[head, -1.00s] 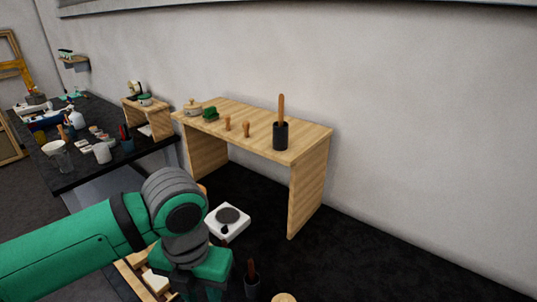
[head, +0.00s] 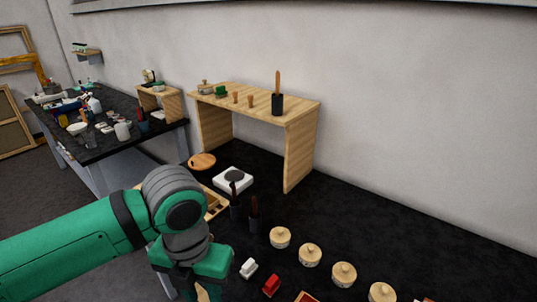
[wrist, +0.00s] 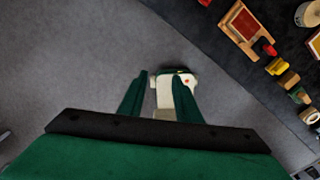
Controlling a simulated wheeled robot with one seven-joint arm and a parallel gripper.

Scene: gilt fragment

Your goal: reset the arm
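My arm, green with grey joints, reaches in from the left of the head view. Its wrist end is at the bottom of that view, and the fingers cannot be made out there. In the wrist view my gripper (wrist: 160,76) has its two green fingers apart with a gap between them. A pale shape with a small red dot shows beyond and between the fingers, over grey floor; it looks like part of my own base. I see nothing clearly held.
A black worktop carries several lidded round pots (head: 310,254), a red block (head: 271,285), a white block (head: 248,268) and a white hot plate (head: 233,180). A wooden riser (head: 300,150) stands by the wall. Grey floor (wrist: 70,60) is clear left of the worktop.

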